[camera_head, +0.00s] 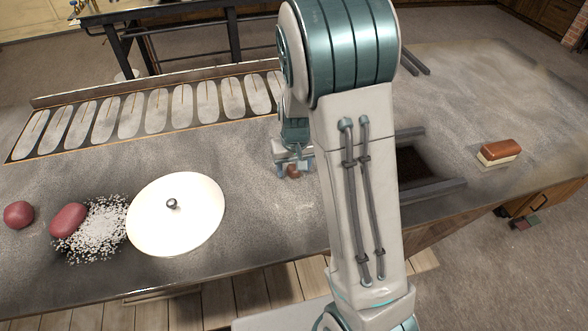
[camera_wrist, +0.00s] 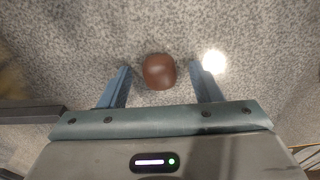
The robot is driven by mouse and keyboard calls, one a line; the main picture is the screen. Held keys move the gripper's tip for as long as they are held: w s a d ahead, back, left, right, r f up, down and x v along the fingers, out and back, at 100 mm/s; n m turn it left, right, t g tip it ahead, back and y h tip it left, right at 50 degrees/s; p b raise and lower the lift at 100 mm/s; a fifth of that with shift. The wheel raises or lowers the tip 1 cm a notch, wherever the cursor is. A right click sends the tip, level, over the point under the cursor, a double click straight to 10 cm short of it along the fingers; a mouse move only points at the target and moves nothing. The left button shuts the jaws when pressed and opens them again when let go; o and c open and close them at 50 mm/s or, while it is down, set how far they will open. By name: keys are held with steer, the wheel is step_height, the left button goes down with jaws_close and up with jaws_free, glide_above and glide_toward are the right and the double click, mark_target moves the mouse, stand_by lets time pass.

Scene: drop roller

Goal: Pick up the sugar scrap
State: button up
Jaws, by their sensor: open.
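A small, rounded, reddish-brown lump, which I take for the sugar scrap (camera_head: 293,172), sits on the speckled grey worktop. It also shows in the wrist view (camera_wrist: 159,72). My gripper (camera_wrist: 159,68) is open, with one blue finger on each side of the lump and a gap on both sides. In the head view, my gripper (camera_head: 293,164) is low over the worktop at the lump, partly hiding it. The exact height of the fingertips above the surface is hard to tell.
A white round lid (camera_head: 160,222) with a knob lies at left, beside scattered white grains (camera_head: 100,228) and two red lumps (camera_head: 68,220) (camera_head: 18,214). A long slotted tray (camera_head: 130,112) runs along the back. A dark opening (camera_head: 420,165) with rails and a brush (camera_head: 499,152) are at right.

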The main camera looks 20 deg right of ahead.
mark_target(294, 167)
steer(key=c, duration=1.1)
steer(key=shift+o, duration=0.2)
steer(key=shift+r, duration=0.1)
steer(key=shift+r, duration=0.5)
steer(key=r+b, duration=0.1)
steer(key=r, duration=0.2)
steer(key=shift+s+r, duration=0.1)
steer(key=shift+s, duration=0.1)
steer(key=s+d+r+b, duration=0.2)
steer(key=s+r, duration=0.4)
steer(key=s, duration=0.5)
steer(key=shift+d+r, duration=0.35)
steer(key=shift+d, duration=0.05)
